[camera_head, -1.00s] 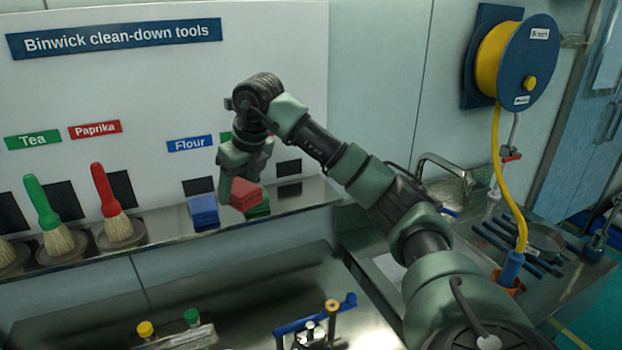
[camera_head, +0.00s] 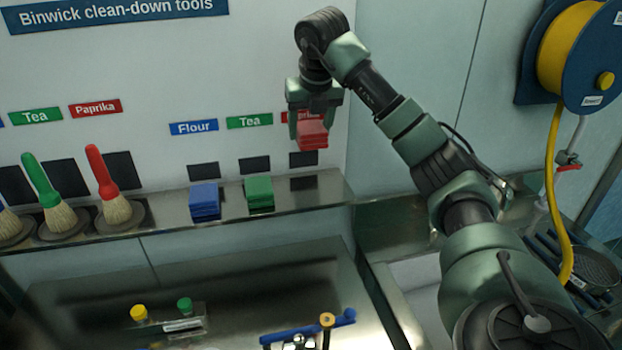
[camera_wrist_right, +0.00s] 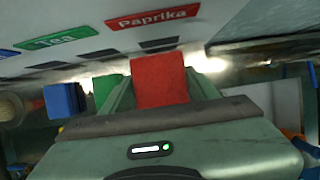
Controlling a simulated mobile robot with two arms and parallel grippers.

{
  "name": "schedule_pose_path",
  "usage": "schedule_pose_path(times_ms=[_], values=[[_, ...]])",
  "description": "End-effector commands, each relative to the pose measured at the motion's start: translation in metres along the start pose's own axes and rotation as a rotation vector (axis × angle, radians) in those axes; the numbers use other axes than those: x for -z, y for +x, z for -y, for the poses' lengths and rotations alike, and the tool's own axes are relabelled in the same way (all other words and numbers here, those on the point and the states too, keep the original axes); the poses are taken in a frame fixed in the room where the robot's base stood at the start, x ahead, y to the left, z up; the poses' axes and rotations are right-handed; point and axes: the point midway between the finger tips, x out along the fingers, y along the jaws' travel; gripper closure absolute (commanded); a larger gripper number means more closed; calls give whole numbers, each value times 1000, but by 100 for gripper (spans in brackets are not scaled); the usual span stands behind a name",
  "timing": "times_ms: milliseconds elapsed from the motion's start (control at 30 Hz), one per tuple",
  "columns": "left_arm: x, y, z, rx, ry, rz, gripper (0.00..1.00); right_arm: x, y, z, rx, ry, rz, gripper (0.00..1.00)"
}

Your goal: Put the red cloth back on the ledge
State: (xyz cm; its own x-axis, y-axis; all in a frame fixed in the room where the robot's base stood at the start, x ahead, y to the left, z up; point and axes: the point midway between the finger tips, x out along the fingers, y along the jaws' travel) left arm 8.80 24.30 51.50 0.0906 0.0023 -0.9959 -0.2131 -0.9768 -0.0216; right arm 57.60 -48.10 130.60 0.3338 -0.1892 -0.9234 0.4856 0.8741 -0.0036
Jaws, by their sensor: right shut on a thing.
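The red cloth (camera_head: 313,134) is a folded stack held in my right gripper (camera_head: 312,120), which is shut on it. It hangs above the right end of the steel ledge (camera_head: 325,194), in front of the partly hidden red Paprika label. Below it a dark patch (camera_head: 304,183) on the ledge is bare. In the right wrist view the red cloth (camera_wrist_right: 159,80) sits between the fingers, below the Paprika label (camera_wrist_right: 152,17). My left gripper is not in view.
A blue cloth (camera_head: 205,201) and a green cloth (camera_head: 259,193) lie on the ledge to the left of the held cloth. Brushes with green (camera_head: 42,180) and red (camera_head: 100,172) handles stand further left. A hose reel (camera_head: 574,50) hangs at the right.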

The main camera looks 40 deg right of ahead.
Motion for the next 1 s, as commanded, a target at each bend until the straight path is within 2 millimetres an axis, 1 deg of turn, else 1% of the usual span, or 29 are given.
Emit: schedule_pose_path(times_ms=[33,200,300,400,567,700,800,1000], values=[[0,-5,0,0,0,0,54,6,11,1,5,-3,-5,78],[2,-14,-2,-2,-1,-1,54,22,49,1,4,-3,-6,78],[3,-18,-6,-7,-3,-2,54,29,68,1,3,-2,-4,78],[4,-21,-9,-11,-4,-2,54,34,80,0,1,-2,-2,78],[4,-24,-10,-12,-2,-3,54,39,92,0,0,-1,-2,78],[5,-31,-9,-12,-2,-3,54,46,110,0,1,-2,-4,78],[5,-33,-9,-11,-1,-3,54,50,120,0,1,-2,-2,78],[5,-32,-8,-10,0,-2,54,51,123,0,-1,-1,1,78]])
